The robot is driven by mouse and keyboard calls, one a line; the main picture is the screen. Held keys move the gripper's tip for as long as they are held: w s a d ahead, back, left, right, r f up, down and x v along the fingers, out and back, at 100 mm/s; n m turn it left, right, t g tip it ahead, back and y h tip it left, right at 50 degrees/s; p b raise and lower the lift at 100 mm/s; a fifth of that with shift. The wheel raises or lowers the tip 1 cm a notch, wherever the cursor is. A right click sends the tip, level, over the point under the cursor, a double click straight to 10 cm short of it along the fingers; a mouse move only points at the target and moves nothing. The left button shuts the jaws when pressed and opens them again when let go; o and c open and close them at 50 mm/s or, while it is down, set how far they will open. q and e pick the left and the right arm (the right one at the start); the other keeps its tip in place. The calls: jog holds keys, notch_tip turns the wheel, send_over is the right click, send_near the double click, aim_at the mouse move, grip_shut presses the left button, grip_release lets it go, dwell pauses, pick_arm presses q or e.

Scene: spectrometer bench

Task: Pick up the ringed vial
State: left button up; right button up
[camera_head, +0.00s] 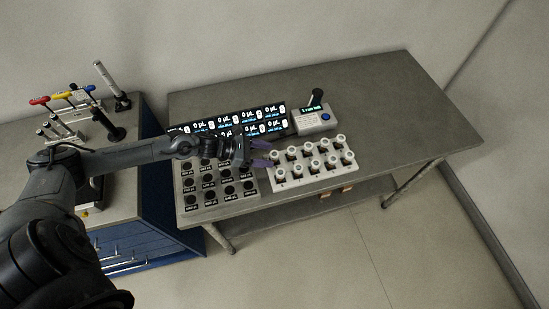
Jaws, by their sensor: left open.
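Several white-capped vials (311,148) stand upright in two rows in a white rack (320,177) on the bench. At this size I cannot tell which vial bears a ring. My left gripper (264,153) is open, its purple fingers pointing right at the left end of the rack. Its fingertips are close to the leftmost vials; I cannot tell whether they touch. Nothing shows between the fingers. My right gripper is not in view.
A grey block with dark round wells (208,194) sits left of the rack, partly under my left arm. Behind are a lit display panel (270,126) and a small device with a screen (313,121). The bench's right side (410,110) is clear.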

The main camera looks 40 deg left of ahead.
pick_arm(q)
jog(key=shift+w+d+f, duration=0.25)
jog(key=shift+w+d, duration=0.1)
jog(key=shift+d, duration=0.05)
jog(key=c, duration=1.1)
jog(key=shift+r, duration=0.2)
